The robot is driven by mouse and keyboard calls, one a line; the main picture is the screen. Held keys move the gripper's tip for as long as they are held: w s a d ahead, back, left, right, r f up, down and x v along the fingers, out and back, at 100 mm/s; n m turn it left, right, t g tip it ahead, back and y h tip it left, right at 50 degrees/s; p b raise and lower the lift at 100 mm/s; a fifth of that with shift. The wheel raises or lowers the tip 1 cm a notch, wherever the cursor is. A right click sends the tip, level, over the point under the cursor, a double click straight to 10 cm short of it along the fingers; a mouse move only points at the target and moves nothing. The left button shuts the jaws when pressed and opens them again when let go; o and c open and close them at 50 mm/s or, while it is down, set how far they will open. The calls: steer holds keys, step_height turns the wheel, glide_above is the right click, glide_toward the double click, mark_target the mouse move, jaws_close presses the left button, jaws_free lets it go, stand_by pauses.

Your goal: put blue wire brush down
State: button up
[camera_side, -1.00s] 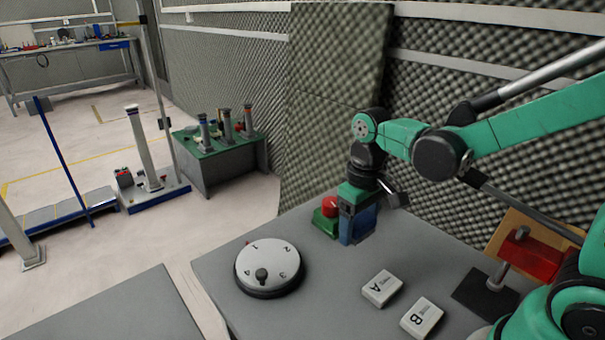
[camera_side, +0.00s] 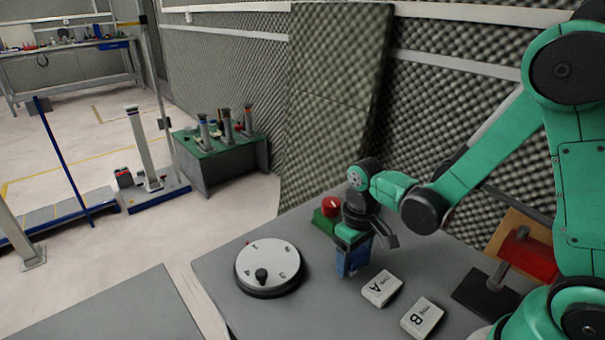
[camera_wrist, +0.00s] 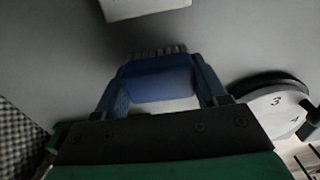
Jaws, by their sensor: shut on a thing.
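The blue wire brush (camera_wrist: 158,80) is held between the two fingers of my gripper (camera_wrist: 163,86) in the wrist view, its bristles showing along the far edge. In the side view, my gripper (camera_side: 353,258) points down with the brush at its tip, low over the grey table (camera_side: 310,312). It is between the white dial and the white block marked A. I cannot tell whether the brush touches the table.
The dial (camera_side: 268,262) is left of my gripper, and block A (camera_side: 382,288) is close on its right. Block B (camera_side: 422,318) is farther right. A red button on a green box (camera_side: 325,224) stands behind. The table's front-left part is clear.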

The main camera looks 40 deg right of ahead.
mark_target(359, 260)
steer(key=shift+f, duration=0.25)
steer(key=shift+f, duration=0.35)
steer(key=o, duration=1.4)
steer(key=shift+c, duration=0.2)
steer(key=shift+r, duration=3.2)
step_height(359, 260, up, 8)
steer(key=s+a+t, duration=0.1)
steer(key=t, duration=0.6)
steer(key=shift+s, duration=0.35)
